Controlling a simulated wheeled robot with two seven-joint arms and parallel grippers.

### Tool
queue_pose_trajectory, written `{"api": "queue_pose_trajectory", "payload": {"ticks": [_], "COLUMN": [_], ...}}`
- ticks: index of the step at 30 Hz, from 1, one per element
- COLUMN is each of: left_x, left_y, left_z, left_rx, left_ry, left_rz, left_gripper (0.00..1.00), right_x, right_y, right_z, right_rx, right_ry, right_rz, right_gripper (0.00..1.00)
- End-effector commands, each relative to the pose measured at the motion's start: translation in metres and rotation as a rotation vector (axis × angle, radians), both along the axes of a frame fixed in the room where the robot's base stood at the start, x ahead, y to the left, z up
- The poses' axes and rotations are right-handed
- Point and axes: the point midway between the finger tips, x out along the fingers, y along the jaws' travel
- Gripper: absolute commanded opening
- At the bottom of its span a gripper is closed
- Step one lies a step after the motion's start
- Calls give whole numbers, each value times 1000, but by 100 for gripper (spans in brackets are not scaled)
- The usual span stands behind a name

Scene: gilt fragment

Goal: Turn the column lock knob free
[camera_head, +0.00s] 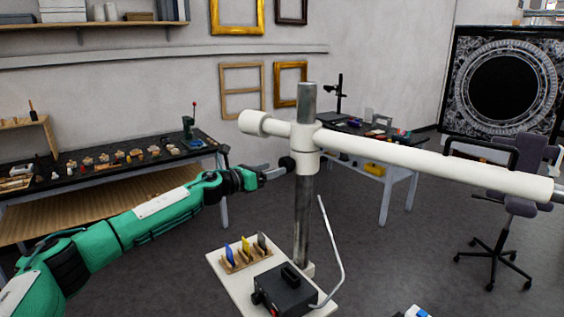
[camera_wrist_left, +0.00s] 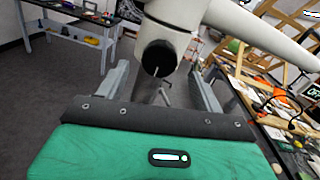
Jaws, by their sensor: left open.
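The black column lock knob (camera_head: 287,163) sticks out to the left from the white collar (camera_head: 305,160) on the upright metal column (camera_head: 304,215). In the left wrist view the knob's round dark face (camera_wrist_left: 158,58) shows ahead, with a thin light line on it. My left gripper (camera_head: 277,172) is open and empty, its fingertips close to the knob. In the left wrist view its two fingers (camera_wrist_left: 158,72) stand to either side of the knob, with gaps between. I cannot tell whether the tips reach past its face. My right gripper is not in view.
A long white arm (camera_head: 430,165) runs across the column top. A white base board (camera_head: 232,277) carries a black box (camera_head: 284,290) and a wooden rack (camera_head: 246,257) with coloured pieces. Workbenches stand behind, and an office chair (camera_head: 503,210) stands right. Dark floor lies clear between.

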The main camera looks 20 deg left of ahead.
Motion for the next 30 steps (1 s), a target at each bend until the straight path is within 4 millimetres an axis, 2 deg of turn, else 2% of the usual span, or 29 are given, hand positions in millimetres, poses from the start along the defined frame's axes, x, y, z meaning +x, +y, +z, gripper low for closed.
{"api": "queue_pose_trajectory", "payload": {"ticks": [1, 9, 23, 26, 30], "left_x": [7, 33, 40, 40, 40], "left_y": [-6, -23, -28, -28, -28], "left_z": [3, 2, 0, 0, 0], "left_rx": [-2, -1, -1, 0, -1], "left_ry": [0, 0, -1, 0, 1], "left_rz": [-1, 0, 0, 0, 0], "left_gripper": [68, 68, 68, 52, 25], "right_x": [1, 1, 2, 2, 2], "right_y": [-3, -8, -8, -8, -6], "right_z": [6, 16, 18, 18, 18], "right_rx": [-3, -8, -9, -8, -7], "right_ry": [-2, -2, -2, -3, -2], "right_rz": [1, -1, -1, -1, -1], "right_gripper": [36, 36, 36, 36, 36]}}
